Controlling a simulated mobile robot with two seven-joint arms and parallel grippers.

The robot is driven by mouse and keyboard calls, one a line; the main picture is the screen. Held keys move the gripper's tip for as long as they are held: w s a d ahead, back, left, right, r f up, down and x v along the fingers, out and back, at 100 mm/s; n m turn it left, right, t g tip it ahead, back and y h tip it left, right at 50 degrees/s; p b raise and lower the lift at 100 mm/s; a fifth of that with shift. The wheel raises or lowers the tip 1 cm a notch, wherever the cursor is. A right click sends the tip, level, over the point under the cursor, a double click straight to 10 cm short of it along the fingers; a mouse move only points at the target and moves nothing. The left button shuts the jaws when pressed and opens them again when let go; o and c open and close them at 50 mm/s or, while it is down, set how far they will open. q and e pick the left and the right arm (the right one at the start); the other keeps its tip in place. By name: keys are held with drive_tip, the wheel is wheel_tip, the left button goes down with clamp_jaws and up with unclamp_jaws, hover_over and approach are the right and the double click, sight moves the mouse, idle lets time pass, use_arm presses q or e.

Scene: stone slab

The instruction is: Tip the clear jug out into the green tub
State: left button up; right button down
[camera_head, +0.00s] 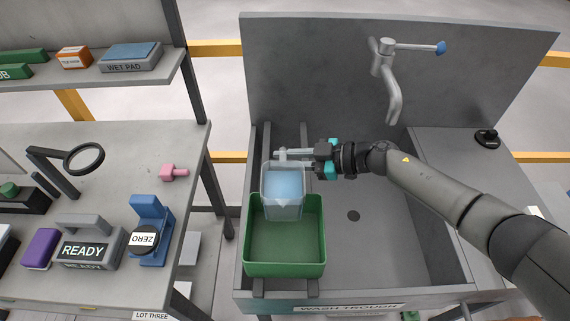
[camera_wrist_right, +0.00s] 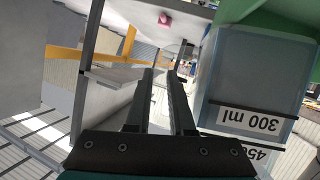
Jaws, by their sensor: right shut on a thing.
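The clear jug (camera_head: 283,210) holds a pale blue content and hangs over the far part of the green tub (camera_head: 284,269), its spout facing the near side. I cannot tell whether it is slightly tilted. My right gripper (camera_head: 284,159) reaches in from the right, behind the jug, and is shut on it, seemingly at its handle, which is mostly hidden. In the right wrist view the jug (camera_wrist_right: 262,70) stands right beside the fingers (camera_wrist_right: 163,85), with upside-down 300 ml lettering. The visible tub floor looks empty. My left gripper is not in view.
The tub rests on rails across the left side of a grey wash trough (camera_head: 400,240). A tap (camera_head: 390,80) stands at the back right. A bench (camera_head: 110,190) at left holds a magnifier, a pink item and several blocks. The trough floor right of the tub is clear.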

sight(285, 149)
drive_tip(key=shift+d+f+b, duration=0.15)
drive_tip(key=shift+f+b, duration=0.4)
drive_tip(key=shift+f, duration=0.1)
drive_tip(key=shift+r+n+t, duration=0.4)
drive_tip(key=shift+r+n, duration=0.2)
drive_tip(key=shift+r, duration=0.05)
wheel_tip(285, 149, up, 3)
drive_tip(key=n+t+b, duration=0.1)
drive_tip(key=b, duration=0.1)
drive_tip(key=shift+n+y+b, duration=0.4)
drive_tip(key=r+n+b, duration=0.1)
drive_tip(key=r+b, duration=0.1)
drive_tip(key=s+r+n+t+y+b, duration=0.1)
drive_tip(key=b, duration=0.1)
drive_tip(key=shift+s+r+n+b, duration=0.1)
drive_tip(key=shift+r+n+b, duration=0.2)
drive_tip(key=shift+r+n, duration=0.1)
drive_tip(key=shift+s+r+n, duration=0.4)
drive_tip(key=shift+r, duration=0.1)
drive_tip(key=shift+s+r+n+t+y+b, duration=0.55)
drive_tip(key=shift+s+r+n+b, duration=0.3)
drive_tip(key=shift+r+n, duration=0.25)
drive_tip(key=s+r+n+y+b, duration=0.3)
drive_tip(key=s+n+b, duration=0.3)
drive_tip(key=n, duration=0.1)
drive_tip(key=shift+s+r+g+b, duration=0.25)
drive_tip(key=shift+r+g+b, duration=0.05)
drive_tip(key=shift+g+b, duration=0.05)
